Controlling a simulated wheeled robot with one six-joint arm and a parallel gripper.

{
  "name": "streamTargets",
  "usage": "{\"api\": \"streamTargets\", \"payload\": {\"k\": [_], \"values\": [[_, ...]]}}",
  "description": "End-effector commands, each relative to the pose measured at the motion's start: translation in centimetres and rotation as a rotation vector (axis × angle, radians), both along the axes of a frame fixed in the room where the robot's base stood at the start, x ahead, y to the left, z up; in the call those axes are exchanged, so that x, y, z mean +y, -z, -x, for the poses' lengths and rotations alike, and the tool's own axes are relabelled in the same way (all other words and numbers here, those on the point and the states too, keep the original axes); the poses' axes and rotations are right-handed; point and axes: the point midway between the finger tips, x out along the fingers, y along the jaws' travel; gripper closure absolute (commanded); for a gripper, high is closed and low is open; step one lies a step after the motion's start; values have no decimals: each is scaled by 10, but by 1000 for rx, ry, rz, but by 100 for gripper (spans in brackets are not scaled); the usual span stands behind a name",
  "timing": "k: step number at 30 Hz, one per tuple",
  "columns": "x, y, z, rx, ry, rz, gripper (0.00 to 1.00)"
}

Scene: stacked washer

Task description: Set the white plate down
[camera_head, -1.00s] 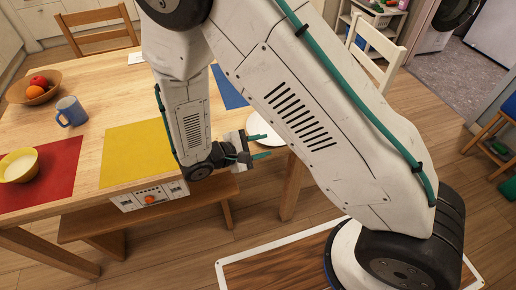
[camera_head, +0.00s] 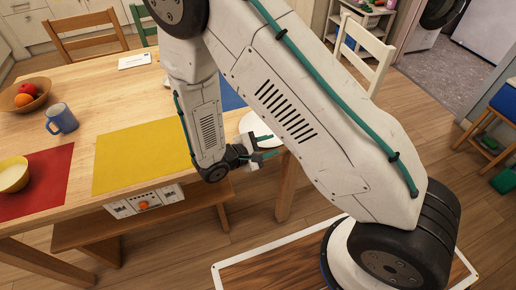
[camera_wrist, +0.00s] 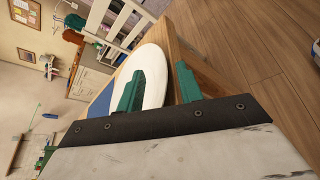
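The white plate (camera_head: 258,124) is at the right end of the wooden table, partly hidden behind my arm. In the wrist view the plate (camera_wrist: 153,66) appears flat at the table's edge, beside a blue mat. My gripper (camera_head: 267,146) is at that edge, at the plate's near side. In the wrist view my gripper's green fingers (camera_wrist: 159,86) stand apart with a clear gap. One finger overlaps the plate in the picture and the plate's rim shows in the gap. I cannot tell whether a finger touches it.
The table (camera_head: 90,95) carries a yellow mat (camera_head: 140,155), a red mat (camera_head: 45,185) with a yellow bowl (camera_head: 13,176), a blue mug (camera_head: 61,119) and a fruit bowl (camera_head: 24,96). A bench (camera_head: 80,236) stands in front. A white chair (camera_head: 368,52) stands behind.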

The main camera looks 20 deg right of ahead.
Motion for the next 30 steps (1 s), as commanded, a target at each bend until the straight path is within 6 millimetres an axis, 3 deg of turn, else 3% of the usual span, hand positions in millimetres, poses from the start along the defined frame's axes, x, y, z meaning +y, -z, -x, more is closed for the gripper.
{"api": "streamTargets", "payload": {"k": [4, 14, 18, 30], "values": [[-11, 3, -3, 0, 1, 0, 64], [-13, 4, -3, 1, -1, -1, 64], [-13, 4, -4, 0, -1, 1, 100], [-12, 4, -5, -2, -3, 0, 100]]}}
